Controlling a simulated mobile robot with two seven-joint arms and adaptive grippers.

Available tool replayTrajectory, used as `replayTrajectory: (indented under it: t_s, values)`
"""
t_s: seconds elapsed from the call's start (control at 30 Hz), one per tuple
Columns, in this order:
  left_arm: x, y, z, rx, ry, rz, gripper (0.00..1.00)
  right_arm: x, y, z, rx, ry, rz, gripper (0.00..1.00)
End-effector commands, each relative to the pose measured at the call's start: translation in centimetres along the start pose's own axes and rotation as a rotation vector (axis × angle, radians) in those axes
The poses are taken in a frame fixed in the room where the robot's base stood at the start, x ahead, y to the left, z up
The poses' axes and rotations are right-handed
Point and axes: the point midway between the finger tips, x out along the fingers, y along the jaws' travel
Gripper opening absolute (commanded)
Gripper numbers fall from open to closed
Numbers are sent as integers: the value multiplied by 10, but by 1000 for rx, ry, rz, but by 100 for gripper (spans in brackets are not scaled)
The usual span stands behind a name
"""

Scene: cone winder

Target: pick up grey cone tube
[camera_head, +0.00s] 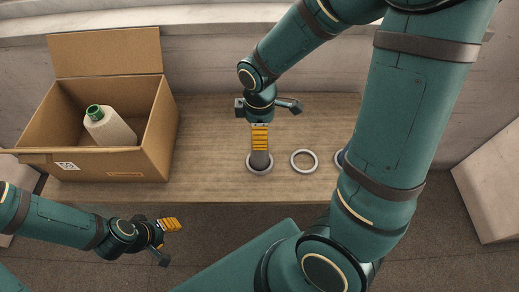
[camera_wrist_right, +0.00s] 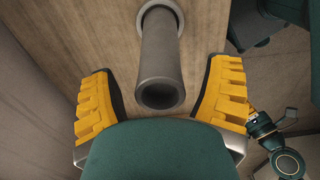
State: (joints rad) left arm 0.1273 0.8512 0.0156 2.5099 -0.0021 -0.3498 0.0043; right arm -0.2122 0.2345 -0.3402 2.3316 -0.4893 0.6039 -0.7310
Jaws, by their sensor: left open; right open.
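The grey cone tube (camera_head: 261,161) stands on the table in a pale ring base, partly hidden behind my right gripper in the head view. In the right wrist view the grey cone tube (camera_wrist_right: 160,62) points its open, hollow end toward the camera. My right gripper (camera_head: 260,145) is open, and its yellow fingers lie on either side of the tube in the wrist view (camera_wrist_right: 163,85). A gap shows between the tube and each finger. My left gripper (camera_head: 168,240) is open and empty, in front of the table's front edge at lower left.
An empty ring (camera_head: 304,152) lies right of the tube; another ring is mostly hidden by my right arm. The wooden table (camera_head: 205,150) is bare between box and tube.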

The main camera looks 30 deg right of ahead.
Motion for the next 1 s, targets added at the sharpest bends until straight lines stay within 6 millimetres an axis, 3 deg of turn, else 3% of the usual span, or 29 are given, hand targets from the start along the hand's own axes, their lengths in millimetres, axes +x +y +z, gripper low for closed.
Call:
replayTrajectory:
  t_s: [0.1, 0.37, 0.5, 0.57, 1.0]
  values:
    - [4, -1, 0, 0, 2, 0, 45, 10, 0, 0, 0, -1, -1, 78]
    - [3, -1, -1, 0, 3, 0, 45, 11, 0, 0, 0, 0, 1, 78]
    - [3, -1, -1, 0, 3, 0, 45, 11, 0, 0, 0, 1, 1, 29]
    - [3, -1, -1, 0, 3, 0, 45, 11, 0, 0, 0, 1, 1, 10]
    - [0, 0, -1, 0, 2, 0, 45, 3, 0, 0, 1, 2, 2, 10]
